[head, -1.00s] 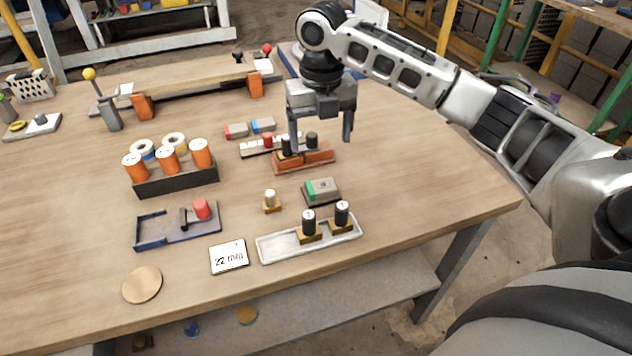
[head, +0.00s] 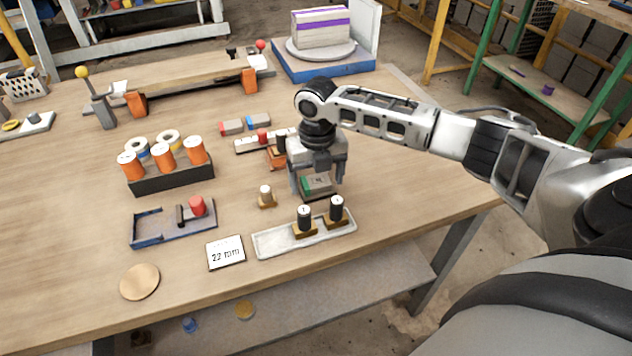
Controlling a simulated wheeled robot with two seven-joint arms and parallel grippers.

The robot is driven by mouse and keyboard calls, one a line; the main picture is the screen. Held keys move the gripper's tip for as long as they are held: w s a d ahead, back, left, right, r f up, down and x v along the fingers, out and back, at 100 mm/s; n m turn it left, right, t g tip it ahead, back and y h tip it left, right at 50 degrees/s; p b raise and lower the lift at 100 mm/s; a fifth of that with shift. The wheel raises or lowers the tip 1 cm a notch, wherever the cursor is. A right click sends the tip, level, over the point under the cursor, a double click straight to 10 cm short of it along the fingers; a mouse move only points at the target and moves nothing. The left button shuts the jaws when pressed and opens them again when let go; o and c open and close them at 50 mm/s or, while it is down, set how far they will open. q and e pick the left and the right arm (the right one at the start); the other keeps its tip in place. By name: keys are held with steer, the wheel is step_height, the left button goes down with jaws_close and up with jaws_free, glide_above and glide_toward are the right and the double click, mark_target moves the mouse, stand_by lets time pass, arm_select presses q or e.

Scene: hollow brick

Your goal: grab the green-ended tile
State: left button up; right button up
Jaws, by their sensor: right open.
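The green-ended tile (head: 317,183) is a grey block with a green left end, on a dark base on the table, behind the pale tray. My right gripper (head: 318,192) points down over it, open, with one finger to the left and one to the right of the tile in the picture. I cannot tell whether the fingers touch it. The gripper body hides the tile's back part. My left gripper is not in view.
A small white-topped peg (head: 265,194) stands to the left. Red-ended (head: 231,127) and blue-ended (head: 258,121) tiles lie further back.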

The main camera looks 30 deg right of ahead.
steer(key=c, duration=1.1)
steer(key=shift+r, duration=0.1)
